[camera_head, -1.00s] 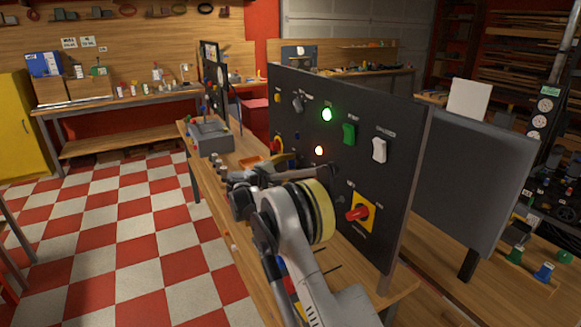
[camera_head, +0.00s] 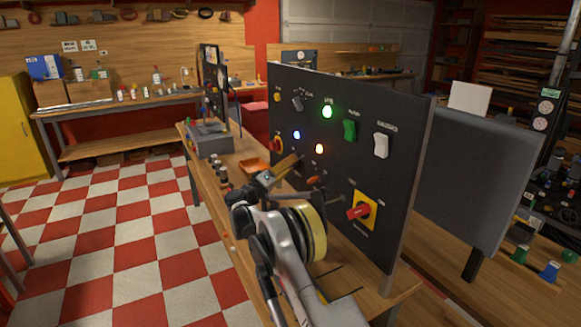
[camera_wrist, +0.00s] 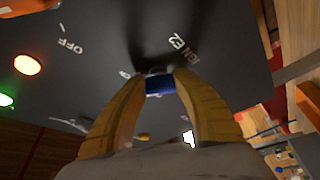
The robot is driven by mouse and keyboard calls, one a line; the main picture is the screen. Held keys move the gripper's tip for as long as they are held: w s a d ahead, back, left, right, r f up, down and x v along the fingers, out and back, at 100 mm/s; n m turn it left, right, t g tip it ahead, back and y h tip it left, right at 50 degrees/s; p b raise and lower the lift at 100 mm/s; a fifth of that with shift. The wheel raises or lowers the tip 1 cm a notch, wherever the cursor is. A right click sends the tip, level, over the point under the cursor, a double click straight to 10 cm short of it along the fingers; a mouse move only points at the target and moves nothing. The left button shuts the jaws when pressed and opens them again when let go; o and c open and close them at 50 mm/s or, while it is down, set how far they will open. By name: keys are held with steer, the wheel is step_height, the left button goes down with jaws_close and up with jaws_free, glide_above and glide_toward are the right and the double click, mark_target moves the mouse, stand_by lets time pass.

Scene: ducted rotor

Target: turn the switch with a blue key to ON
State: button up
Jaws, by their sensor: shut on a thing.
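The switch with a blue key (camera_wrist: 160,84) is on the dark panel (camera_wrist: 100,40) in the wrist view. My gripper (camera_wrist: 159,80) is shut on the blue key, one tan finger on each side. The label "IGN E2" is beside the key, and an "OFF" label is farther left; the rest of the lettering near the key is partly hidden. In the head view my gripper (camera_head: 290,163) is at the panel (camera_head: 395,125), left of the red rotary handle; the key is hidden there.
The panel also carries a lit green lamp (camera_head: 327,112), an amber lamp (camera_head: 319,149), a blue lamp (camera_head: 297,135), a green rocker (camera_head: 349,131), a white rocker (camera_head: 381,145) and a red rotary handle (camera_head: 357,211). The checkered floor at left is clear.

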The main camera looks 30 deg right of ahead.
steer(key=shift+m+h, duration=0.3)
steer(key=shift+m, duration=0.4)
steer(key=shift+g, duration=0.3)
steer(key=o, duration=1.2)
steer(key=shift+d, duration=0.1)
steer(key=v, duration=1.2)
steer(key=shift+f, duration=0.1)
